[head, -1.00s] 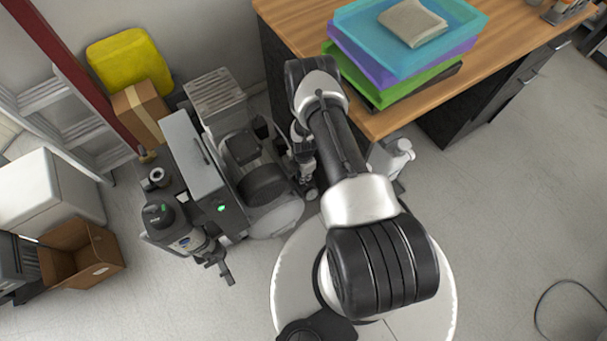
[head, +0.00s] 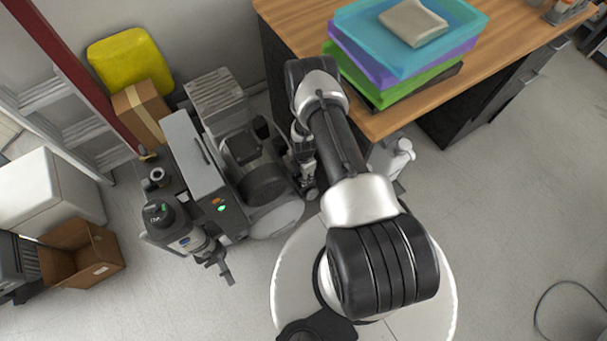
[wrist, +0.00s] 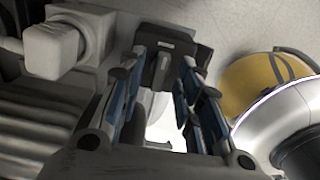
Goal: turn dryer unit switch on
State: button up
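The grey compressor and dryer assembly (head: 188,160) stands on the floor at left centre in the head view. A green light (head: 222,209) glows on its front, with a small orange-red light (head: 216,201) beside it. I cannot tell which part is the dryer unit switch in the head view. My gripper (wrist: 162,80) points down by the assembly's right side, mostly hidden by my arm in the head view. In the wrist view its fingers are apart, with a dark block (wrist: 168,48) bearing a pale mark at their tips. I cannot tell whether they touch it.
A wooden desk (head: 290,25) with stacked trays (head: 360,50) stands close right of my arm. A pale fitting (wrist: 52,48) is left of the fingers in the wrist view. An open cardboard box (head: 95,275) lies left; floor at right is mostly clear.

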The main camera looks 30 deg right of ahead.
notch_tip(320, 180, up, 12)
dwell(0.6)
dwell(0.4)
jog(key=w+a+r+m+t, duration=0.1)
jog(key=a+r+m, duration=0.25)
jog(key=r, duration=1.25)
jog(key=w+a+r+m+t, duration=0.15)
jog(key=r+m, duration=0.25)
jog(key=r, duration=1.3)
jog(key=s+a+r+m, duration=0.45)
jog(key=s+r, duration=0.35)
jog(key=r, duration=0.4)
jog(key=s+a+r+m+t, duration=0.1)
jog(key=s+r+m, duration=0.2)
jog(key=s, duration=0.4)
jog(key=s+a+r+m+t, duration=0.1)
jog(key=s+a+r+m, duration=0.1)
jog(key=s, duration=0.5)
jog(key=shift+s+r+m, duration=0.2)
jog(key=shift+r+m, duration=0.3)
jog(key=shift+m, duration=0.3)
